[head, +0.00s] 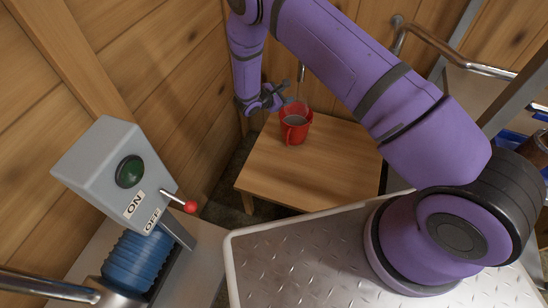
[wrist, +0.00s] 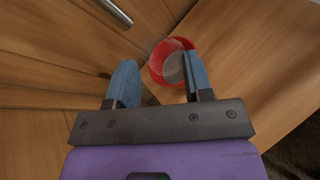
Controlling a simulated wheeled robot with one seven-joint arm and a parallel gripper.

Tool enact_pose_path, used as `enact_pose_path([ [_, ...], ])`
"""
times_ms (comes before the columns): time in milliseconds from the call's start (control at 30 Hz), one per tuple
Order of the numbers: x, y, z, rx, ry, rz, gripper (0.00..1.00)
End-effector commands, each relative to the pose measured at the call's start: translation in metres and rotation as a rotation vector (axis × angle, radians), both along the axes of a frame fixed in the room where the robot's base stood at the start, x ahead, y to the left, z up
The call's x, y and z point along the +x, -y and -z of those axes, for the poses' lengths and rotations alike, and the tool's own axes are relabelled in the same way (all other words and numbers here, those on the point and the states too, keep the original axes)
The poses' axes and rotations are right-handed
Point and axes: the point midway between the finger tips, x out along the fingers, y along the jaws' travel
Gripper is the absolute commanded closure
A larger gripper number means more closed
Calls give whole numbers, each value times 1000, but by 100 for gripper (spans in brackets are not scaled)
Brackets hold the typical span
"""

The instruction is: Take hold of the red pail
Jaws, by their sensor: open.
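The red pail (head: 294,130) stands upright on a small wooden table, with something greyish inside it. In the head view my gripper (head: 278,94) is just above and to the left of the pail. In the wrist view the pail (wrist: 158,66) is beyond the fingers, and its right side is partly hidden by the right finger. My gripper (wrist: 160,82) is open, with nothing seen held between its fingers. The right finger overlaps the pail's mouth in the picture; I cannot tell whether it touches the pail.
The wooden table (head: 320,168) is bare around the pail to the front and right. Plank walls (head: 180,80) stand close behind and left. A grey switch box (head: 110,160) with a red-tipped lever stands at left. A metal rail (head: 440,45) runs at upper right.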

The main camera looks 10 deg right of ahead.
Motion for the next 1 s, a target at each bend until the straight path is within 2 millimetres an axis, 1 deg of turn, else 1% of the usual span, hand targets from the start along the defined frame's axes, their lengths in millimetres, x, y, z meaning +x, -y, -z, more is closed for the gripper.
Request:
enact_pose_path([
  [33,-3,-4,21,-23,-19,-36,53],
  [100,-6,-8,47,-52,-41,-87,53],
  [167,-10,-13,69,-75,-57,-133,53],
  [300,-22,-20,121,-130,-100,-238,53],
  [367,-28,-23,143,-151,-117,-284,53],
  [400,-33,-24,158,-165,-130,-316,53],
  [467,-41,-26,181,-185,-148,-362,53],
  [500,-47,-27,195,-198,-161,-393,53],
  [600,-61,-28,226,-225,-186,-460,53],
  [700,-72,-30,250,-245,-205,-516,53],
  [800,-80,-30,265,-258,-218,-550,53],
  [900,-83,-30,272,-263,-224,-567,53],
  [1000,-82,-28,275,-264,-225,-570,53],
])
